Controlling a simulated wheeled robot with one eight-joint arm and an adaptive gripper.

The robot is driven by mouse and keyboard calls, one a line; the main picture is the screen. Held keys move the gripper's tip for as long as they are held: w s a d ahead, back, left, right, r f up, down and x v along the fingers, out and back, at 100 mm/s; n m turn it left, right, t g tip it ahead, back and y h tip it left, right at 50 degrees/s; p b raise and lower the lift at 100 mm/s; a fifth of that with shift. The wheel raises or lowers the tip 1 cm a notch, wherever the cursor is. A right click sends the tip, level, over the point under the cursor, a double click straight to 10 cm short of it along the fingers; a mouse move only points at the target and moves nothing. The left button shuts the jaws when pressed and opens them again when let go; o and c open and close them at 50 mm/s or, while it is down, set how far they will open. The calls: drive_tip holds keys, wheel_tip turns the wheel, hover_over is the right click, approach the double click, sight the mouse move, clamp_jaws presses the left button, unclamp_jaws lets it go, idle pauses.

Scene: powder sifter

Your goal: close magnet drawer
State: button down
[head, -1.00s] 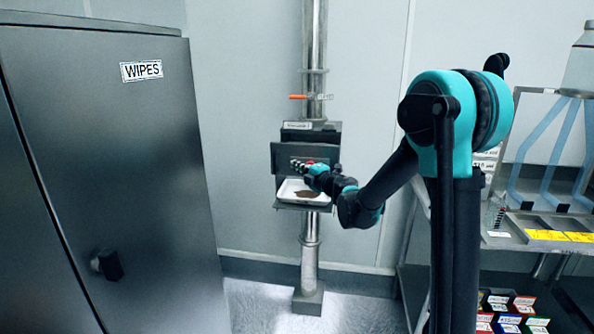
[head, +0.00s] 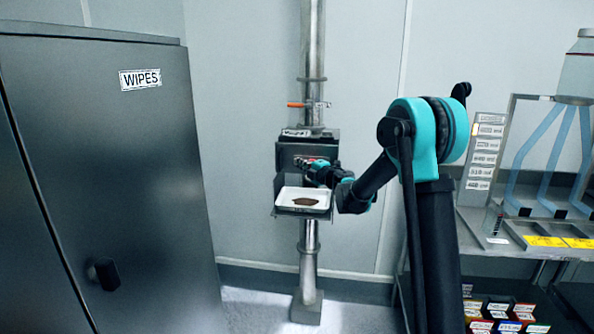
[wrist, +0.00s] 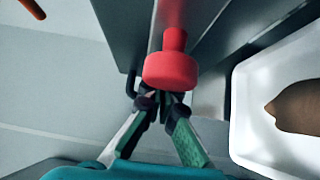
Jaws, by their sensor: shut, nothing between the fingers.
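The magnet drawer's dark front (head: 290,153) sits in the grey sifter housing on the steel pipe in the head view. It looks close to flush with the housing; any small remaining gap cannot be made out. A red knob (wrist: 172,70) stands out large in the wrist view, in front of the grey metal. My gripper (head: 318,166) is at the drawer front. In the wrist view my gripper (wrist: 160,100) is shut and empty, its fingertips right at the knob and partly hidden by it. Whether they touch it cannot be told.
A white tray (head: 318,194) with brown powder (head: 305,202) sits just below the drawer. An orange-handled valve (head: 297,105) is on the pipe above. A dark WIPES cabinet (head: 110,190) stands left; a metal shelf (head: 480,235) with bins stands right. The floor between is clear.

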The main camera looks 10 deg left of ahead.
sight(307, 160)
drive_tip(key=w, duration=0.5)
drive_tip(key=shift+w+d, duration=0.15)
drive_tip(key=shift+w, duration=0.2)
drive_tip(key=shift+r, duration=0.1)
